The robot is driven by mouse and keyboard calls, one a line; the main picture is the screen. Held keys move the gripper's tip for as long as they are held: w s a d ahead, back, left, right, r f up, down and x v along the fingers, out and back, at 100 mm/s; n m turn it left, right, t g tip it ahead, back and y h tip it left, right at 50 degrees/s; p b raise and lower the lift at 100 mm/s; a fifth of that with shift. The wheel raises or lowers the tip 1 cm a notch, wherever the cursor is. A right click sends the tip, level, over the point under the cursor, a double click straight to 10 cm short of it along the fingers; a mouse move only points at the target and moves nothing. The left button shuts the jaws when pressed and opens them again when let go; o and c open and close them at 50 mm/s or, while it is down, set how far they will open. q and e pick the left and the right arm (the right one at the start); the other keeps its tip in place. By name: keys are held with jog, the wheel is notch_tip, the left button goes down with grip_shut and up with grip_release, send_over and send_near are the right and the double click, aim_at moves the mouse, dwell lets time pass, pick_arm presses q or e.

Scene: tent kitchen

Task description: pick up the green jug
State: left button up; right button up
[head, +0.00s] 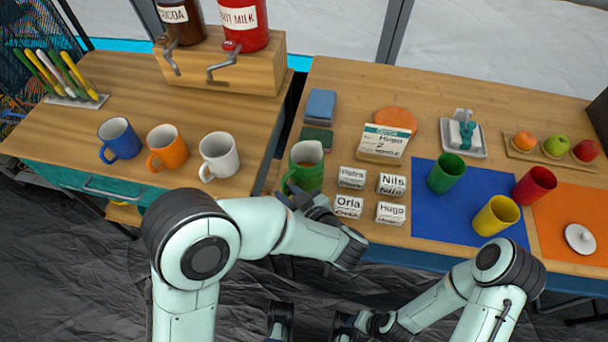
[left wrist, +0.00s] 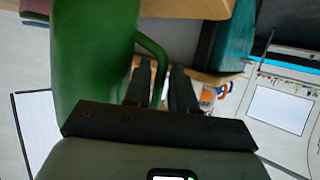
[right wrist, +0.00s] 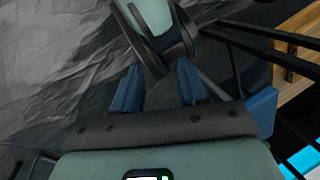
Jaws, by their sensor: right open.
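The green jug (head: 306,168) stands upright at the left front edge of the right-hand table, its handle towards the lower left. My left gripper (head: 300,199) is at the jug's handle side, partly hidden behind my own arm. In the left wrist view the jug (left wrist: 92,55) fills the left side, and its handle (left wrist: 153,50) runs down between the two fingers of my left gripper (left wrist: 160,80). Whether the fingers press on the handle is unclear. My right gripper (head: 311,320) is open and empty, low over the dark floor; its spread fingers show in the right wrist view (right wrist: 158,85).
Name cards (head: 352,178) stand just right of the jug, and dark green (head: 317,139) and blue (head: 320,105) blocks lie behind it. A green cup (head: 446,173) stands on the blue mat (head: 425,220). Left, across a gap, a white mug (head: 219,156) stands on another table.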

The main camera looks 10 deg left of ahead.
pick_arm(q)
jog(key=x, duration=0.3)
jog(key=shift+w+a+f+b, duration=0.2)
jog(key=shift+b, duration=0.1)
pick_arm(e)
jog(key=shift+w+d+f, duration=0.25)
jog(key=shift+w+f, duration=0.25)
jog(key=shift+w, duration=0.15)
pick_arm(q)
jog(key=shift+c, duration=0.3)
grip_shut()
jog(key=shift+r, duration=0.1)
jog(key=shift+r, duration=0.1)
